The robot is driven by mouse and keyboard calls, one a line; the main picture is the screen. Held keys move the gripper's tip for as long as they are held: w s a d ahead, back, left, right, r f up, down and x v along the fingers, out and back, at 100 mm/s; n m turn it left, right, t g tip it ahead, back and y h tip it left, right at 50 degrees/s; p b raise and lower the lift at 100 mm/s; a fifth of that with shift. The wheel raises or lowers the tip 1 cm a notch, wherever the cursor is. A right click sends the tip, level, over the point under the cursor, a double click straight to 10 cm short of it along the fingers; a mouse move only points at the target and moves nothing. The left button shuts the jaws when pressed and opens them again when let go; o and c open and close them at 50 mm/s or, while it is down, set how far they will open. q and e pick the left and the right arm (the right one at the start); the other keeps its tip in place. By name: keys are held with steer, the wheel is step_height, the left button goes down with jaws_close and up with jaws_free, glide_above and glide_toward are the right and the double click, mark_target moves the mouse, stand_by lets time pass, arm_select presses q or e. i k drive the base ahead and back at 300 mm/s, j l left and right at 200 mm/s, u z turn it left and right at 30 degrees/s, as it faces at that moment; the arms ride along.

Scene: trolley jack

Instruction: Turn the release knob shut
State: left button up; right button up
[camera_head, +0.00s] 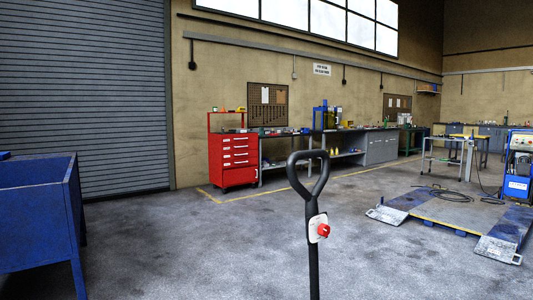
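The release knob (323,230) is a small red knob on a light plate on the shaft of the jack's handle. The black handle (313,262) stands upright near the middle of the view, with a loop grip (292,178) at its top. The lower part of the handle and the jack's body are below the picture's edge. I cannot tell from here whether the knob is turned open or shut. Neither of my grippers shows in the head view, and nothing is touching the knob.
A blue metal bin (35,235) stands at the left. A red tool cabinet (233,160) and workbenches (345,155) line the back wall. A low vehicle lift (450,215) lies at the right with a blue machine (519,165) behind it. The grey floor around the handle is clear.

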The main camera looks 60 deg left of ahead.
mark_target(324, 229)
steer(key=u, duration=1.55)
